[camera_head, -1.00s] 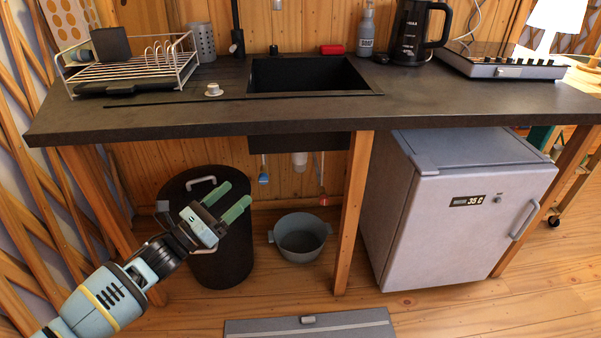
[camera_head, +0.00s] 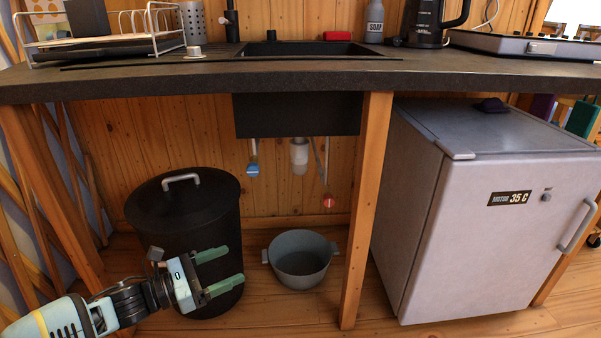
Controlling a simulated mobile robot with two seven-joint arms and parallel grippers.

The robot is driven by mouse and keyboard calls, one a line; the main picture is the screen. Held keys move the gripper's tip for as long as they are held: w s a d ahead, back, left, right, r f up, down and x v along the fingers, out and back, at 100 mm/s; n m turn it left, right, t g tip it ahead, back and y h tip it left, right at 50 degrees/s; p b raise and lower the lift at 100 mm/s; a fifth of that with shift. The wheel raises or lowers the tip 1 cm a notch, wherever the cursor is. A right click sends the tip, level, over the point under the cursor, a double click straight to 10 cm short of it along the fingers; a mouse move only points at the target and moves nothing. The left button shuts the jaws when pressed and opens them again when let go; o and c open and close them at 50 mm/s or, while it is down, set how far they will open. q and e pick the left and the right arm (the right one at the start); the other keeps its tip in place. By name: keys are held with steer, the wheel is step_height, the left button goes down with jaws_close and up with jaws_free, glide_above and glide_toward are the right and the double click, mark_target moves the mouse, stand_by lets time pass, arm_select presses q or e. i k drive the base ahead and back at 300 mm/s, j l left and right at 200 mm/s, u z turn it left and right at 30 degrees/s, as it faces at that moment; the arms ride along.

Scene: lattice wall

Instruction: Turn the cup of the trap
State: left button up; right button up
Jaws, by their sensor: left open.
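The trap's cup (camera_head: 299,157) is a pale, whitish cylinder hanging below the black sink box (camera_head: 297,115) under the counter. My left gripper (camera_head: 227,270) is low at the left, in front of the black bin, well below and to the left of the cup. Its two green fingers are apart with nothing between them. My right gripper is not in the view.
A blue-handled valve (camera_head: 253,169) and a red-handled one (camera_head: 328,200) flank the cup. A grey basin (camera_head: 300,259) stands on the floor beneath. The black lidded bin (camera_head: 187,215), a wooden post (camera_head: 366,210) and a grey fridge (camera_head: 490,210) bound the space.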

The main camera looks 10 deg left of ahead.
mark_target(299, 167)
steer(key=i, duration=1.5)
